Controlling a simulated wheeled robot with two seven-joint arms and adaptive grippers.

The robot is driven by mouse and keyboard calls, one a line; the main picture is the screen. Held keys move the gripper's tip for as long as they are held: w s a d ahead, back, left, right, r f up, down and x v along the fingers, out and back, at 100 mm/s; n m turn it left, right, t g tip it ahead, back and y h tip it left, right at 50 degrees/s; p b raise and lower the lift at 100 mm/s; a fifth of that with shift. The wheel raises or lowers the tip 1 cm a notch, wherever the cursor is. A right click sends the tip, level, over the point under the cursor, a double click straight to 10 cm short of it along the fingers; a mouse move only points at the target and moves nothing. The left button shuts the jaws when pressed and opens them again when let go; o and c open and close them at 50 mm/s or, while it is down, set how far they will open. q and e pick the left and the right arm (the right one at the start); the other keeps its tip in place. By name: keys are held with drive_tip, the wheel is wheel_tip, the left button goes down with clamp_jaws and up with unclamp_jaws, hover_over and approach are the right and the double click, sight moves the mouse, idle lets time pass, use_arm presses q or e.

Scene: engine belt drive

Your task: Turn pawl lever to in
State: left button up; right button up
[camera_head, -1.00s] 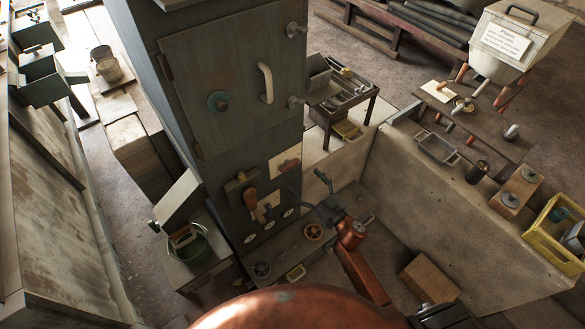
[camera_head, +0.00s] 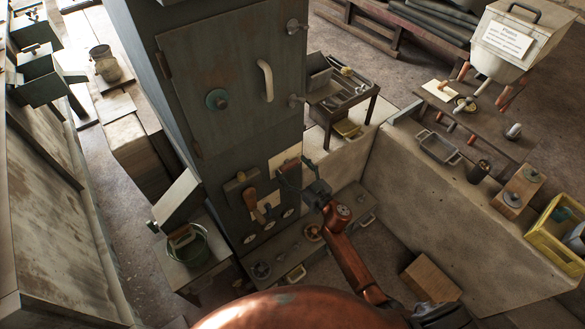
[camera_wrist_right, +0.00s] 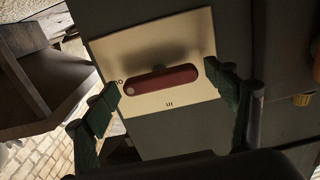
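The pawl lever (camera_wrist_right: 165,80) is a dark red bar on a cream plate (camera_wrist_right: 150,42) in the right wrist view. It lies nearly level in that picture, with a pale round spot at its left end. The plate has an upside-down "IN" mark below the lever and a partly covered mark at the left. My right gripper (camera_wrist_right: 161,76) is open, one finger near each end of the lever; I cannot tell whether they touch it.
The tall dark cabinet (camera_head: 228,95) has other levers, including a brown-handled one (camera_head: 250,199), left of my gripper. A concrete wall (camera_head: 440,205) stands to the right.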

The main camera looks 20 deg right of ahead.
drive_tip(key=c, duration=0.9)
drive_tip(key=shift+c, duration=0.2)
drive_tip(key=shift+n, duration=0.3)
drive_tip(key=n, duration=0.2)
drive_tip(key=shift+n, duration=0.3)
drive_tip(key=n, duration=0.3)
drive_tip(key=shift+n, duration=0.4)
drive_tip(key=n+b, duration=0.1)
drive_tip(key=n, duration=0.4)
drive_tip(key=shift+f, duration=0.1)
drive_tip(key=n+b, duration=0.2)
drive_tip(key=n, duration=0.3)
drive_tip(key=shift+n, duration=0.4)
